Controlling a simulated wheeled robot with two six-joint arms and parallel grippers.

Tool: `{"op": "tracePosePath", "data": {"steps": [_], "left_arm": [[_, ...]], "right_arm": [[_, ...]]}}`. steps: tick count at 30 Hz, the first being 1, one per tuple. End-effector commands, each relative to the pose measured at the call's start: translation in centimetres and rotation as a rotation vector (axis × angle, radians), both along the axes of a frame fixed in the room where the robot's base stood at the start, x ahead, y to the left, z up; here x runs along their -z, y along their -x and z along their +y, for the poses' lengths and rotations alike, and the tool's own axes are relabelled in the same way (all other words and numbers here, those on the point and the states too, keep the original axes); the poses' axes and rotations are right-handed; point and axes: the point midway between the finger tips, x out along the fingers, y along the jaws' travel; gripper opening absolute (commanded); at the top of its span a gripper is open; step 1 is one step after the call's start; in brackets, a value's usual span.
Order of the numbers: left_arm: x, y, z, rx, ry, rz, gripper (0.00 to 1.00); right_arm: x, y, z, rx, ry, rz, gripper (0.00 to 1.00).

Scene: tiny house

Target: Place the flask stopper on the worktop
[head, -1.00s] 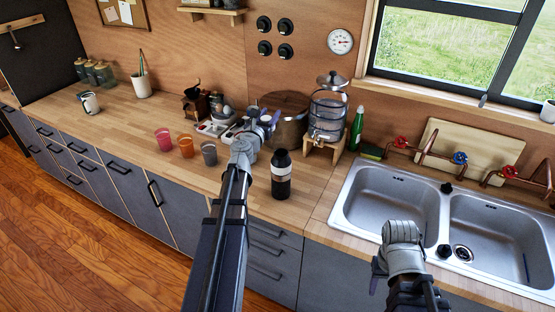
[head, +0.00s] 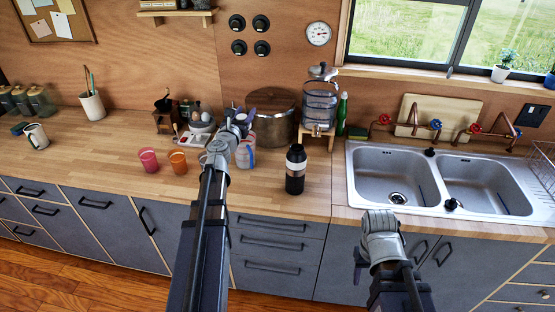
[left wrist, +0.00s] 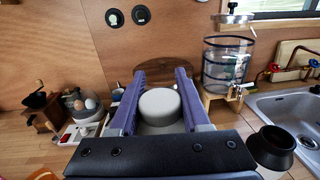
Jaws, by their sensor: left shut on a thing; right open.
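In the left wrist view a pale round piece, which I take for the flask stopper (left wrist: 160,104), sits between the purple fingers of my left gripper (left wrist: 155,92). In the head view my left gripper (head: 240,118) is shut on it above the worktop (head: 110,150), and the stopper is mostly hidden there. The black flask (head: 296,170) with a white band stands upright to the right of this gripper. Its dark top (left wrist: 272,142) shows at the lower right of the left wrist view. My right gripper (head: 379,220) is open and empty, in front of the sink cabinet.
A pink cup (head: 149,160) and an orange cup (head: 178,162) stand left of my left arm. A large pot (head: 275,120) and a glass dispenser (head: 319,105) stand behind. The double sink (head: 395,175) is at right. Bare worktop lies left of the cups and around the flask.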

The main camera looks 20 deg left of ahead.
Motion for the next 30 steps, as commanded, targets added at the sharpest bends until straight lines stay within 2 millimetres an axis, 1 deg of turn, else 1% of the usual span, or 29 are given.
{"op": "tracePosePath", "data": {"steps": [1,5,9,13,15,20,23,26,30], "left_arm": [[0.9,0.0,0.0,0.001,0.000,0.000,0.00],[3.0,0.1,0.1,0.002,0.000,0.000,0.00],[6.1,0.2,0.1,0.005,0.000,0.000,0.00],[8.5,0.3,0.2,0.007,0.000,0.000,0.00],[9.1,0.4,0.2,0.008,0.000,0.000,0.00],[9.0,0.4,0.2,0.009,0.000,0.000,0.00],[9.4,0.4,0.2,0.009,0.000,0.000,0.00],[10.5,0.4,0.2,0.009,0.000,0.000,0.00],[12.7,0.4,0.2,0.009,0.000,0.000,0.00]], "right_arm": [[0.8,0.0,0.0,0.000,0.000,0.000,0.50],[3.0,0.0,0.0,0.001,0.000,0.000,0.50],[6.1,0.0,0.0,0.001,0.000,0.000,0.50],[8.5,0.0,0.0,0.001,0.000,0.000,0.50],[9.1,0.0,0.0,0.001,0.000,0.000,0.50],[9.0,0.0,0.0,0.001,0.000,0.000,0.50],[9.4,0.0,0.0,0.001,0.000,0.000,0.50],[10.4,0.0,0.0,0.001,0.000,0.000,0.50],[12.7,0.0,0.0,0.001,0.000,0.000,0.50]]}}
